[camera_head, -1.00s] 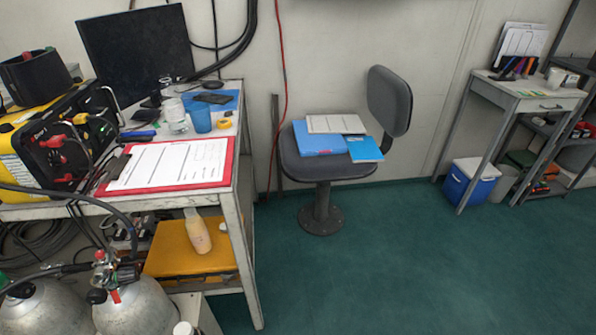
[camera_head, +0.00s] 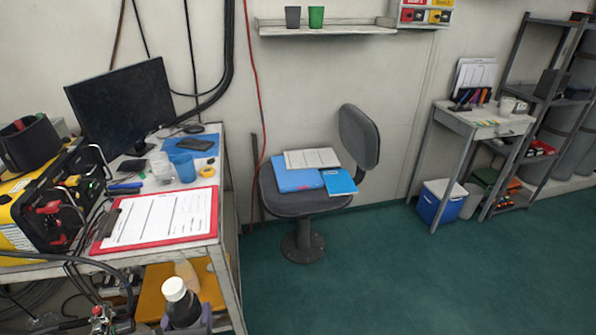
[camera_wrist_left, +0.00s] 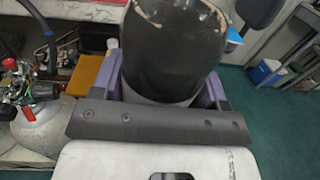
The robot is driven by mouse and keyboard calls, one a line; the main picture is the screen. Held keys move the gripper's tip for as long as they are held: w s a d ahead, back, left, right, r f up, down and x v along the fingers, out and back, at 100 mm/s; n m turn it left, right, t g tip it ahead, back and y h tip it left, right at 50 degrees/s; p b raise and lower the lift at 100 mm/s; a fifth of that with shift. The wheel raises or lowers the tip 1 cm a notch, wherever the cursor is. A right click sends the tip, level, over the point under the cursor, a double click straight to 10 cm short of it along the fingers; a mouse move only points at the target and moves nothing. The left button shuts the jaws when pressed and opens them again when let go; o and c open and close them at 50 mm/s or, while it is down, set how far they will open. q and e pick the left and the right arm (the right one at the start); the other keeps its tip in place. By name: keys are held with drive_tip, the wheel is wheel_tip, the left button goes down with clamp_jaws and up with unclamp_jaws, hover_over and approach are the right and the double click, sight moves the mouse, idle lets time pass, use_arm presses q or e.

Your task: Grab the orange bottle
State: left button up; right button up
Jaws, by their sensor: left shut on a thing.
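A pale orange bottle (camera_head: 187,273) stands on the orange-yellow lower surface (camera_head: 150,298) under the desk in the head view. Its lower part is hidden behind a dark bottle with a white cap (camera_head: 181,302). My left gripper (camera_head: 184,323), with purple fingers, is shut on this dark bottle at the bottom of the head view. The left wrist view shows the dark bottle (camera_wrist_left: 172,45) large and close between the fingers (camera_wrist_left: 168,92). The orange bottle cannot be made out there. My right gripper is in neither view.
The desk (camera_head: 229,225) above holds a red clipboard (camera_head: 160,218), a blue cup (camera_head: 184,167) and a monitor (camera_head: 122,105). A chair (camera_head: 300,204) with folders stands to the right. A gas cylinder (camera_wrist_left: 45,130) is at left in the wrist view.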

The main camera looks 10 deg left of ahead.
use_arm(q)
drive_tip(key=s+d+r+m+h+p, duration=0.1)
drive_tip(key=d+r+p, duration=0.2)
drive_tip(key=r+p, duration=1.3)
drive_tip(key=d+r+h+p, duration=0.1)
drive_tip(key=d+r+p, duration=0.3)
drive_tip(key=r+p, duration=1.2)
drive_tip(key=s+d+r+m+h+p, duration=0.1)
drive_tip(key=d+r+p, duration=0.2)
drive_tip(key=r+p, duration=1.35)
drive_tip(key=w+a+r+m+h, duration=0.1)
drive_tip(key=w+a+r, duration=0.2)
drive_tip(key=r, duration=0.5)
drive_tip(key=shift+a+t+h+b, duration=0.3)
drive_tip(key=shift+a+b, duration=0.15)
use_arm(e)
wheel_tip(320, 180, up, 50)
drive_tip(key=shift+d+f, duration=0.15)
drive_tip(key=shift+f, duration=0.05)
